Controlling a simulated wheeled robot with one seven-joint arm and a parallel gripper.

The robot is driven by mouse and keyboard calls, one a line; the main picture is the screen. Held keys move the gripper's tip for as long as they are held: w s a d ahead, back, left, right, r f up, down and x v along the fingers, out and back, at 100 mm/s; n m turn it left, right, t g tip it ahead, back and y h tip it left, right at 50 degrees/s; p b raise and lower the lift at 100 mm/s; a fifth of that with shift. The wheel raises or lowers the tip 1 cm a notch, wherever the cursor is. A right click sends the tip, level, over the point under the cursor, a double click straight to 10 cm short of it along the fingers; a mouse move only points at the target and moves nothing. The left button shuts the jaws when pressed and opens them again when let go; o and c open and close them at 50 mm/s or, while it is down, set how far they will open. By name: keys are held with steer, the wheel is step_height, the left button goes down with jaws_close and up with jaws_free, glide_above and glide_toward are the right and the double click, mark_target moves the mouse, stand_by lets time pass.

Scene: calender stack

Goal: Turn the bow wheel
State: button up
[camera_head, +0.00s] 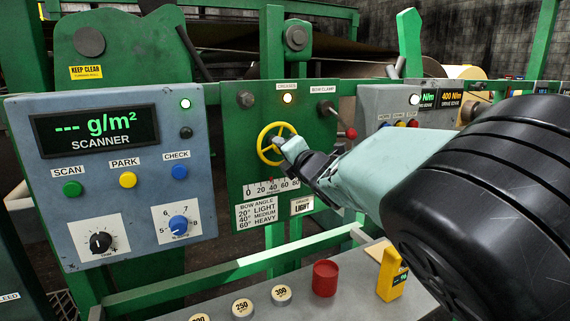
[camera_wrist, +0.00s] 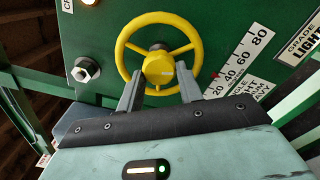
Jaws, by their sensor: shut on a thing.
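The yellow bow wheel (camera_head: 264,151) is mounted on the green panel (camera_head: 239,120), with a bow angle scale (camera_head: 272,188) marked 0 to 80 below it. In the wrist view the bow wheel (camera_wrist: 127,34) faces me, with three spokes and a round hub (camera_wrist: 158,69). My gripper (camera_wrist: 160,82) has one finger on each side of the hub and is shut on it. In the head view my gripper (camera_head: 283,146) reaches the wheel from the right and covers its right part.
A bow clamp lever with a red knob (camera_head: 351,133) stands right of the wheel. A blue-grey scanner box (camera_head: 120,180) with knobs and buttons is at left. A shelf below holds a red cup (camera_head: 325,278), a yellow device (camera_head: 391,274) and several round numbered weights (camera_head: 281,294).

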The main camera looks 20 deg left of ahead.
steer(key=n+b, duration=0.7)
steer(key=b, duration=0.3)
steer(key=n+b, duration=0.8)
steer(key=b, duration=0.2)
steer(key=shift+w+d+f, duration=0.1)
steer(key=shift+w+f, duration=0.05)
stand_by(3.3)
